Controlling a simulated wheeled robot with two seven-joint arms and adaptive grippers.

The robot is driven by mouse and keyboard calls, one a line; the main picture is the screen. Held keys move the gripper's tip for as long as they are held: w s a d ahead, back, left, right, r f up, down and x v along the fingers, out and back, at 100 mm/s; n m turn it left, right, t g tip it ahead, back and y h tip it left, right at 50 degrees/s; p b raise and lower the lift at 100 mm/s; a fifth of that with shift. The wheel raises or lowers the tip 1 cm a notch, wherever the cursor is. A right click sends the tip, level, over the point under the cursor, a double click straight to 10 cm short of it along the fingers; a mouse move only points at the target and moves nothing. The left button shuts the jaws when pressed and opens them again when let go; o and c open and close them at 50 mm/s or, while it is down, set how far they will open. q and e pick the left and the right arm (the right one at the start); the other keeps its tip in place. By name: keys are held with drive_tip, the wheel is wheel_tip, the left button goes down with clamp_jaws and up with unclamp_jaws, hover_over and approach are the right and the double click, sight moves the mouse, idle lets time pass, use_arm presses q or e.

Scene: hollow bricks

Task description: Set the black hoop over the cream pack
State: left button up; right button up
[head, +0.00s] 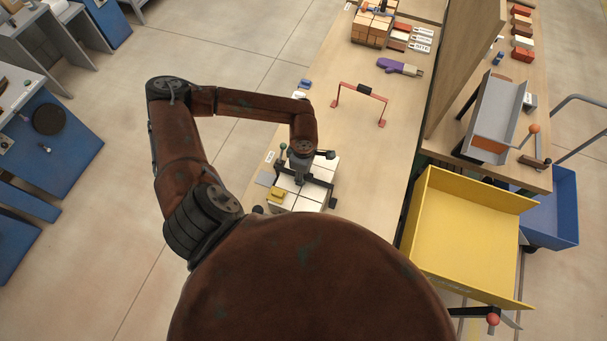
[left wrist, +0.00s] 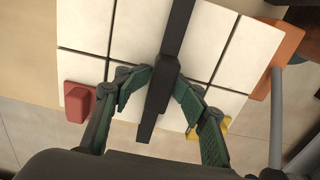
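The cream pack (head: 309,204) is a block of pale square tiles on the bench in the head view. In the left wrist view its tiles (left wrist: 85,25) fill the upper part. The black hoop (head: 319,180) lies across the pack's top as a dark bar, which also shows in the left wrist view (left wrist: 179,30). My left gripper (head: 300,178) is above the pack. In the left wrist view its green fingers (left wrist: 165,80) close from both sides on the hoop's thick middle. I cannot tell whether the hoop's feet touch the bench. My right gripper is not in view.
A red hoop (head: 338,97) with a black grip stands farther along the bench. A purple glove (head: 394,66) and a brick stack (head: 369,30) lie beyond. A wooden panel (head: 455,70) and a yellow bin (head: 465,235) stand right. A yellow piece (head: 276,194) sits at the pack's edge.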

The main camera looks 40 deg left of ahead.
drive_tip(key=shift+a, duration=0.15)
use_arm(q)
drive_tip(key=shift+r, duration=0.1)
drive_tip(key=shift+r+p, duration=0.25)
drive_tip(key=shift+p, duration=0.2)
drive_tip(key=shift+r+p, duration=0.45)
wheel_tip(320, 180, up, 12)
drive_tip(key=b, duration=0.2)
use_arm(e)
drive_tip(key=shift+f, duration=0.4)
use_arm(q)
drive_tip(key=shift+f, duration=0.1)
